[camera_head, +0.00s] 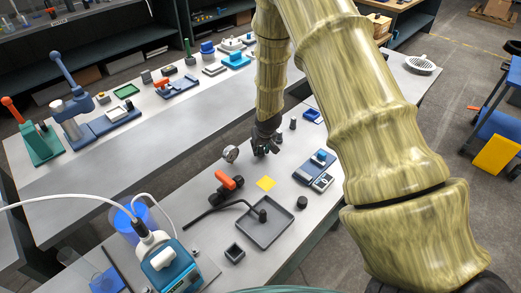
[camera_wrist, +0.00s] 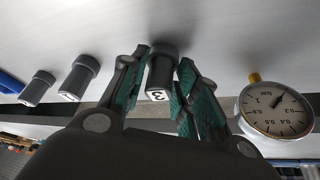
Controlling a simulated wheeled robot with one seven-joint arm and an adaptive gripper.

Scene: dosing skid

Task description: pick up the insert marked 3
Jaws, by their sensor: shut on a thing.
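The insert marked 3 (camera_wrist: 161,72) is a dark grey cylinder with a wider collar and a white label on its near end. In the wrist view it sits between the green-padded fingers of my gripper (camera_wrist: 160,92), which is shut on it. In the head view my gripper (camera_head: 265,148) is low over the bench near the pressure gauge, and the insert cannot be made out there. Two similar grey inserts, one at the far left (camera_wrist: 38,88) and one nearer (camera_wrist: 80,78), stand apart to the left of my gripper in the wrist view.
A round pressure gauge (camera_wrist: 274,110) is close to the right of my gripper in the wrist view.

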